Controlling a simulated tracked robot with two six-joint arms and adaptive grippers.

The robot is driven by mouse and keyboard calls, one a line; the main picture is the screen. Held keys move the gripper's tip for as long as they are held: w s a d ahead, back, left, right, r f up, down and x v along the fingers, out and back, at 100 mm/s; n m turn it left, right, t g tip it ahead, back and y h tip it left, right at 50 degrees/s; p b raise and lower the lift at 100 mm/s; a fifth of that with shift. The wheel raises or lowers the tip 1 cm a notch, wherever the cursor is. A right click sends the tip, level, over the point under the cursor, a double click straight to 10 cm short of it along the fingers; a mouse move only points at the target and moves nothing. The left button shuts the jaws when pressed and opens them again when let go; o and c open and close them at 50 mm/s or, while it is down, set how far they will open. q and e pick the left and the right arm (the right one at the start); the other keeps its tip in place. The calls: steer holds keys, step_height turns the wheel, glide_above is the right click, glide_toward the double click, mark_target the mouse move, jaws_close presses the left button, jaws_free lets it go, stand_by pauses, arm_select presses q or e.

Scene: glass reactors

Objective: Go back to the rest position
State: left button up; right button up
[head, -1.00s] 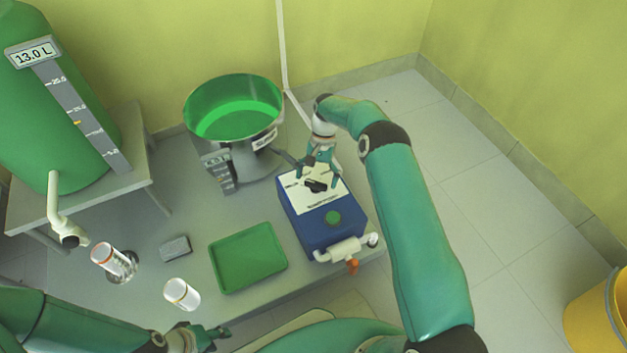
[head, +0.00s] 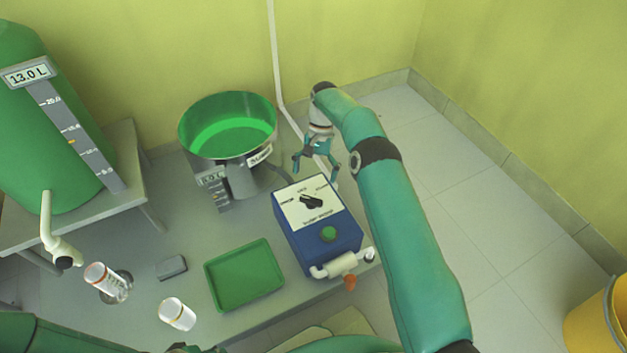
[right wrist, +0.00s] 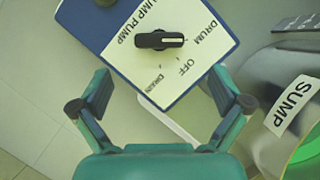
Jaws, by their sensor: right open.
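My right gripper (head: 317,168) is open and empty, just behind and above the far edge of the blue pump box (head: 300,240). Its two spread fingers (right wrist: 160,100) also show in the right wrist view, apart from the box. A black selector knob (head: 311,202) sits on the box's white label plate, and it shows in the right wrist view (right wrist: 158,40) among the words DRUM, OFF, DRAIN and SUMP PUMP. A green button (head: 328,234) is on the box's near part. My left arm shows at the lower left edge; its fingers are not clearly visible.
The green sump bowl (head: 228,128) stands left of my right gripper. A green tray (head: 243,275), a white-capped jar (head: 177,313), a clear cylinder (head: 106,281) and a grey block (head: 172,268) are on the table. A green tank (head: 45,120) reads 13.0 L. A yellow bin (head: 600,315) is at right.

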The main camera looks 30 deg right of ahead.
stand_by(0.4)
steer(key=s+a+f+n+t+p, duration=0.1)
steer(key=s+a+n+p, duration=0.1)
steer(key=s+a, duration=0.4)
steer(key=s+a+f+n+t+p, duration=0.1)
steer(key=s+a+n+p, duration=0.2)
steer(key=s, duration=0.9)
steer(key=s+a+f+n+t+p, duration=0.1)
steer(key=s+a+n+p, duration=0.1)
steer(key=s+a, duration=0.8)
steer(key=shift+n+t+y, duration=0.3)
steer(key=shift+t+y, duration=0.1)
step_height(320, 180, up, 37)
steer(key=p, duration=3.7)
steer(key=shift+s+f, duration=0.1)
steer(key=shift+f, duration=0.05)
steer(key=shift+c, duration=0.2)
